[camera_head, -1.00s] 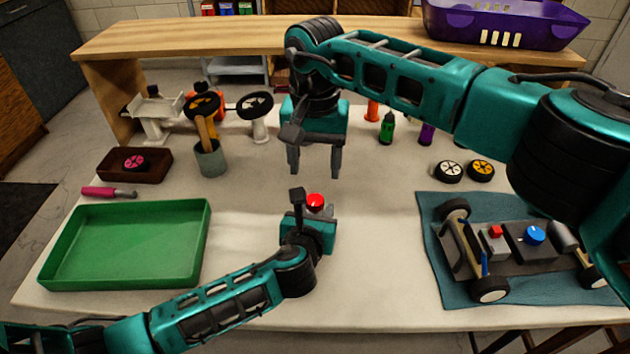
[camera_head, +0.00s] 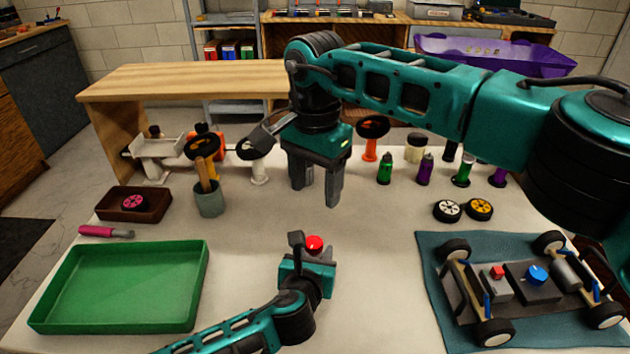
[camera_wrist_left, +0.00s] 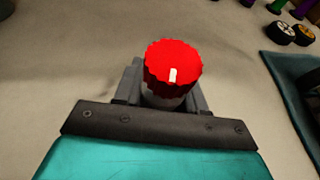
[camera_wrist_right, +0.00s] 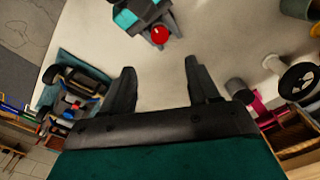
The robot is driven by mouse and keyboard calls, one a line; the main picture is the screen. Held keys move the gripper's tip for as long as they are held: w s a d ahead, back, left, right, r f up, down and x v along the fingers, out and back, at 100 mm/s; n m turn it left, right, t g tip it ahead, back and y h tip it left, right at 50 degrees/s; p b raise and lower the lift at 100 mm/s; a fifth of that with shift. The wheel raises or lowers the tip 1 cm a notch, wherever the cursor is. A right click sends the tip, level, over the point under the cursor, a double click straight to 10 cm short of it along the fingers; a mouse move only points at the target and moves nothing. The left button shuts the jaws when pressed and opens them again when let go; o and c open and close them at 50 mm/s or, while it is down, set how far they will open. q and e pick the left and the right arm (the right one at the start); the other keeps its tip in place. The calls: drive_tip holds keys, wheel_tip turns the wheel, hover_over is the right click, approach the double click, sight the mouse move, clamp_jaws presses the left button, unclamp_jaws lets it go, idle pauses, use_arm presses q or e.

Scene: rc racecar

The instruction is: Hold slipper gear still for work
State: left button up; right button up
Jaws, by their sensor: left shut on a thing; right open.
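The slipper gear (camera_head: 314,243) is a red round piece with a toothed rim. In the left wrist view the slipper gear (camera_wrist_left: 173,66) shows a short white mark on its top and a grey body below. My left gripper (camera_head: 316,256) is shut on that body, low over the table, with the red top facing up. My right gripper (camera_head: 317,197) is open and empty, pointing down above and behind the gear in the head view. In the right wrist view its open fingers (camera_wrist_right: 160,68) have bare table between them, and the slipper gear (camera_wrist_right: 160,34) shows beyond.
A green tray (camera_head: 40,315) lies at the left, with a pink screwdriver (camera_head: 104,231) and brown box (camera_head: 154,212) behind. A car chassis (camera_head: 530,283) rests on a blue mat (camera_head: 437,250) at the right. A tool cup (camera_head: 209,203) and bottles stand behind. The middle is clear.

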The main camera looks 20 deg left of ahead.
sight(314, 244)
drive_tip(key=shift+c, duration=1.3)
drive_tip(key=f+n, duration=0.2)
drive_tip(key=f, duration=0.2)
drive_tip(key=f+n, duration=0.2)
drive_tip(key=f, duration=0.2)
drive_tip(key=f+n, duration=0.3)
drive_tip(key=f, duration=0.1)
drive_tip(key=shift+s, duration=0.4)
